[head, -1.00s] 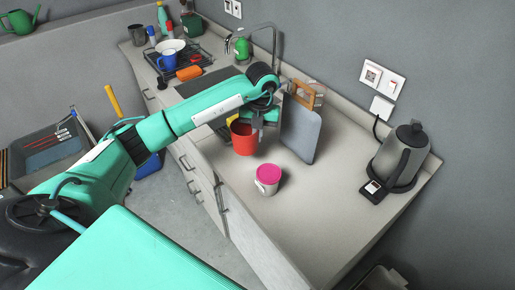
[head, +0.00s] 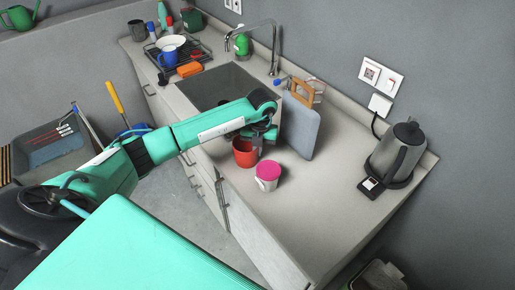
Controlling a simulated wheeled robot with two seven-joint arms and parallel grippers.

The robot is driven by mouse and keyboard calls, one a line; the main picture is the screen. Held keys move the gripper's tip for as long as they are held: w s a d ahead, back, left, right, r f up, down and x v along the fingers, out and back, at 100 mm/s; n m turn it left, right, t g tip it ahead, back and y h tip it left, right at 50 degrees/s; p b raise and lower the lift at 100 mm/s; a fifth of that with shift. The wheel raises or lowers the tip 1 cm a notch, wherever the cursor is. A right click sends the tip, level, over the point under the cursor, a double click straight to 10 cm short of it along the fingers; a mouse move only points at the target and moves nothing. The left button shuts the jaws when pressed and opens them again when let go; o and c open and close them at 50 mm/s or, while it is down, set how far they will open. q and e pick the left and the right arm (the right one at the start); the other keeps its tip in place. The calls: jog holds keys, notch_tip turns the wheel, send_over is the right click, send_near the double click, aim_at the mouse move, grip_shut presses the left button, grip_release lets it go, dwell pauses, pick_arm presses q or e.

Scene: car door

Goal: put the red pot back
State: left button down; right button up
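The red pot (head: 245,155) is at the front part of the counter, left of the cutting board and just behind the white cup with a pink lid (head: 267,177). It looks upright. My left gripper (head: 260,141) is at the pot's right rim and appears shut on it; the fingertips are partly hidden by the arm and the pot. I cannot tell whether the pot's base touches the counter. My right gripper is not in view.
A grey cutting board (head: 300,129) stands upright close to the gripper's right. The sink (head: 215,84) lies behind the arm, with a tap (head: 274,50). A kettle (head: 398,153) stands at the right. The counter between cup and kettle is clear.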

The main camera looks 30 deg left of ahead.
pick_arm(q)
jog(key=c, duration=1.7)
grip_release()
jog(key=shift+r+p, duration=0.25)
jog(key=shift+p, duration=0.05)
jog(key=shift+w+d+r+b, duration=0.15)
jog(key=shift+r+b, duration=1)
jog(key=shift+r, duration=1.8)
jog(key=shift+d+r+b, duration=0.2)
jog(key=shift+r+b, duration=0.95)
jog(key=shift+r, duration=1.8)
jog(key=shift+f, duration=0.1)
